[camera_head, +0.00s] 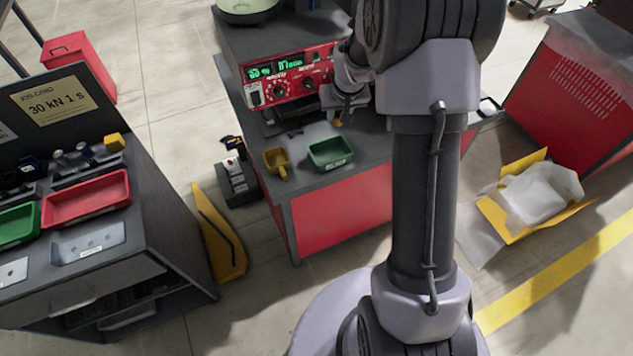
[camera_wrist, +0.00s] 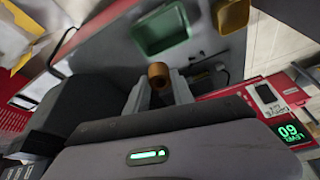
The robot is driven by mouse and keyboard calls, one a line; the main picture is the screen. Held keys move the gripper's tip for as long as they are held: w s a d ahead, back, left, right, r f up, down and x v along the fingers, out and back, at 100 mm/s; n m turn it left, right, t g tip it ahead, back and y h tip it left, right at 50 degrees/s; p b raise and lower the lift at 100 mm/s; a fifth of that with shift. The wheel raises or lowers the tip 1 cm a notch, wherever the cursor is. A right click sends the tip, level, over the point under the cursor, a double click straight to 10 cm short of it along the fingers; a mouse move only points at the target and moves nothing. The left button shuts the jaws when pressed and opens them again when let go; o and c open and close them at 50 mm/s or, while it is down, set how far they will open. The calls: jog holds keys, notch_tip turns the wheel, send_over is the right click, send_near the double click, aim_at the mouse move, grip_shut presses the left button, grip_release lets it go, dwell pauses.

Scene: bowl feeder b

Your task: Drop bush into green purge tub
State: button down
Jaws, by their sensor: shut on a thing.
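The bush (camera_wrist: 158,74) is a small orange-brown cylinder. My gripper (camera_wrist: 159,88) is shut on it, with one finger on each side, in the wrist view. In the head view my gripper (camera_head: 341,112) is above the bench top, and a bit of orange shows at its tip. The green purge tub (camera_head: 331,153) is a small open tub near the bench's front edge. It also shows in the wrist view (camera_wrist: 161,30), beyond the bush and apart from it. The visible part of its inside looks empty.
A yellow scoop (camera_head: 277,162) lies left of the tub. The red control box (camera_head: 290,78) with green displays stands behind. Another bench at left holds a red tray (camera_head: 87,199) and a green tray (camera_head: 18,225). My arm hides the bench's right part.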

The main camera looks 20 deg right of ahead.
notch_tip(320, 180, down, 7)
jog(key=b, duration=0.4)
jog(key=shift+w+d+f, duration=0.15)
jog(key=shift+d, duration=0.05)
jog(key=c, duration=1)
grip_release()
jog(key=p+v, duration=0.5)
jog(key=v, duration=1.2)
jog(key=shift+r, duration=0.25)
